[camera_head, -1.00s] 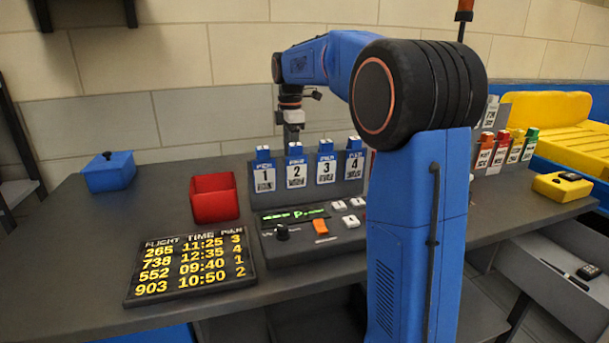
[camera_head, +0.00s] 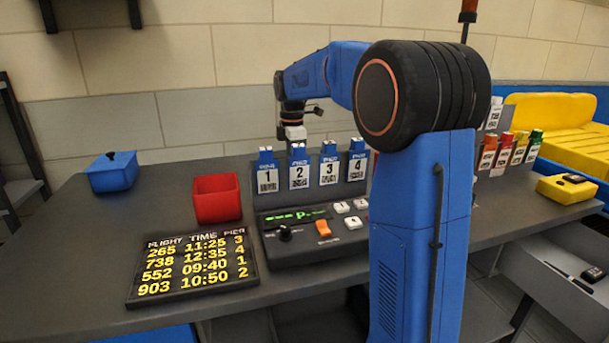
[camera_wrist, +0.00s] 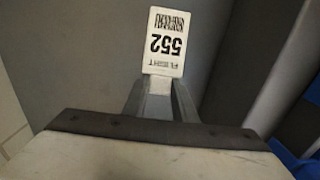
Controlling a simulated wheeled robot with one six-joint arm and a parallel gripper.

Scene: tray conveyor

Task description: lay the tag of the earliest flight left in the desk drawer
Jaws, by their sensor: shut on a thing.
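A white tag printed FLIGHT 552 with a barcode (camera_wrist: 166,42) is pinched between the fingertips of my gripper (camera_wrist: 160,88) in the wrist view; it appears upside down there. In the head view my gripper (camera_head: 295,135) is above and behind the row of numbered pier tags, and the held tag cannot be made out. The flight board (camera_head: 192,266) lists 265 at 11:25, 738 at 12:35, 552 at 09:40 and 903 at 10:50. The grey desk drawer (camera_head: 530,268) stands open at the lower right, holding a pen and a dark object.
The console (camera_head: 290,250) has blue-topped tags 1 (camera_head: 268,180), 2 (camera_head: 299,175), 3 and 4. A red bin (camera_head: 216,200) and blue lidded box (camera_head: 112,172) stand left. Coloured tag holders (camera_head: 510,152) and a yellow case (camera_head: 571,188) stand right. My arm column blocks the middle.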

